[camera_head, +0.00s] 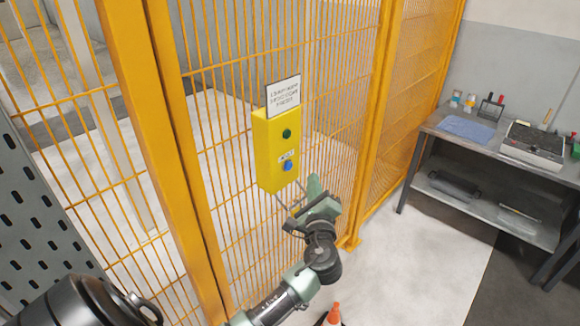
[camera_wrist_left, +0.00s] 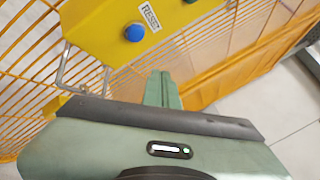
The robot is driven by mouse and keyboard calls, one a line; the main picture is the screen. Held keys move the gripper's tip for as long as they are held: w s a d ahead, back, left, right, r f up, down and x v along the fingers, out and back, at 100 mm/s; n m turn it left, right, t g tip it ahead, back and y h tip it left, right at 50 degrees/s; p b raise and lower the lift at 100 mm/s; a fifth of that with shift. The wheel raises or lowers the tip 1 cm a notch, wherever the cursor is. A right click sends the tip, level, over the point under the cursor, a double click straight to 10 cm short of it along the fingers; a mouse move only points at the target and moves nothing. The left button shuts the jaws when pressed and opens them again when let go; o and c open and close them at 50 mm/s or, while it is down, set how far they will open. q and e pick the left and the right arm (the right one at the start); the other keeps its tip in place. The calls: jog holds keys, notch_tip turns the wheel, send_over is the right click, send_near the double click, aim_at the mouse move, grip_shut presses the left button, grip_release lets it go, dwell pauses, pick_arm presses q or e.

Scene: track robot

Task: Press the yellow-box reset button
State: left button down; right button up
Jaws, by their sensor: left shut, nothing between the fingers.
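The yellow box (camera_head: 268,155) is mounted on the orange mesh fence, with a green button (camera_head: 287,133) above and a blue button (camera_head: 289,166) below. A small label sits just above the blue button. In the left wrist view the label beside the blue button (camera_wrist_left: 134,33) reads RESET, and part of the yellow box (camera_wrist_left: 100,25) shows at the top. My left gripper (camera_head: 313,187) is shut and empty, just below and right of the box, apart from the blue button. Its closed fingers (camera_wrist_left: 162,88) point toward the box's underside area. My right gripper is not in view.
A sign (camera_head: 284,95) stands above the box. Orange fence posts (camera_head: 160,120) flank the mesh. A wire bracket (camera_wrist_left: 75,70) hangs below the box. A workbench (camera_head: 470,135) with a blue cloth stands at the right. An orange cone (camera_head: 334,313) is on the floor below my arm.

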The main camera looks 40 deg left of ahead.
aim_at(289, 166)
pick_arm(q)
jog(key=shift+w+a, duration=0.2)
jog(key=shift+a, duration=2.2)
jog(key=shift+a, duration=0.1)
jog(key=shift+a, duration=0.3)
jog(key=shift+a, duration=0.5)
dwell(0.7)
dwell(0.3)
jog(key=shift+d, duration=0.9)
jog(key=shift+d, duration=0.1)
